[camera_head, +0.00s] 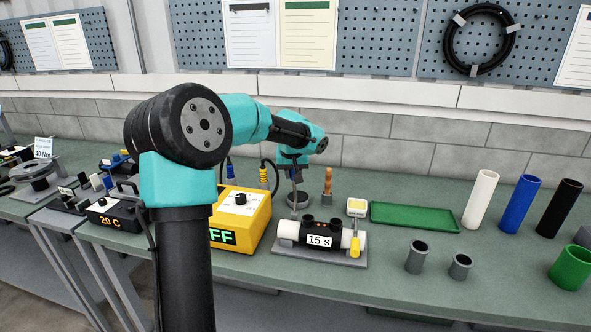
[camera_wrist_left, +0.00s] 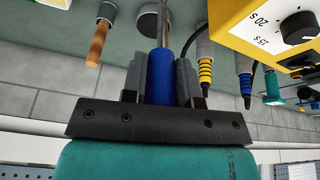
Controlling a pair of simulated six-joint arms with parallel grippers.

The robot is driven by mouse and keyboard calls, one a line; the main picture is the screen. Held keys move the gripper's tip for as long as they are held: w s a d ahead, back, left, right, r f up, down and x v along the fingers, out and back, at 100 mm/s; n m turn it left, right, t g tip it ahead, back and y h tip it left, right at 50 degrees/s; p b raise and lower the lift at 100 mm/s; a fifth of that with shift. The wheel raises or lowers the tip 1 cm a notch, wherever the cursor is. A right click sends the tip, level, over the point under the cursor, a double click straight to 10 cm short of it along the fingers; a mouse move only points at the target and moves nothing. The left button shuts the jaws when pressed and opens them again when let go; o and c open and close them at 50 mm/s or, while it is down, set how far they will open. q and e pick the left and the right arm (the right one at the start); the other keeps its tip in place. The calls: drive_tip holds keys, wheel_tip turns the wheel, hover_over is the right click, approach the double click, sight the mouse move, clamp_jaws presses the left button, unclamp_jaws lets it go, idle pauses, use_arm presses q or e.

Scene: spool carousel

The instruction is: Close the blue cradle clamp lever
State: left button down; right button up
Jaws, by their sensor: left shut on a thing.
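The grey cradle (camera_head: 348,259) sits mid-bench in the head view, bearing a white pipe and a black coupler (camera_head: 308,226) marked "15 s". A yellow lever (camera_head: 355,247) stands at its right end. I cannot make out a blue lever on it. My left gripper (camera_head: 293,166) is behind the yellow box and cradle. It is shut on the blue handle of a thin-shafted tool, which also shows in the left wrist view (camera_wrist_left: 160,75). The shaft points down at a round grey disc (camera_head: 298,202); whether they touch is unclear. My right gripper is not in view.
A yellow control box (camera_head: 240,215) stands left of the cradle, with blue-tipped and yellow-tipped leads behind it. A wooden handle (camera_head: 328,180) stands upright behind the cradle. A green tray (camera_head: 414,217) lies to the right, with pipes and grey sleeves (camera_head: 416,257) beyond and in front.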

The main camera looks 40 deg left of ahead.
use_arm(q)
drive_tip(key=shift+s+d+f+t+y, duration=0.2)
drive_tip(key=shift+s+d+t+y, duration=0.3)
drive_tip(key=shift+s, duration=0.4)
drive_tip(key=shift+s+d+f+t+y, duration=0.2)
drive_tip(key=shift+s+d+t+y, duration=0.1)
drive_tip(key=shift+s+d+t, duration=0.45)
drive_tip(key=shift+s+a, duration=0.15)
drive_tip(key=c, duration=0.9)
unclamp_jaws()
drive_tip(key=v, duration=1.7)
drive_tip(key=shift+s+r, duration=0.1)
drive_tip(key=shift+s, duration=0.15)
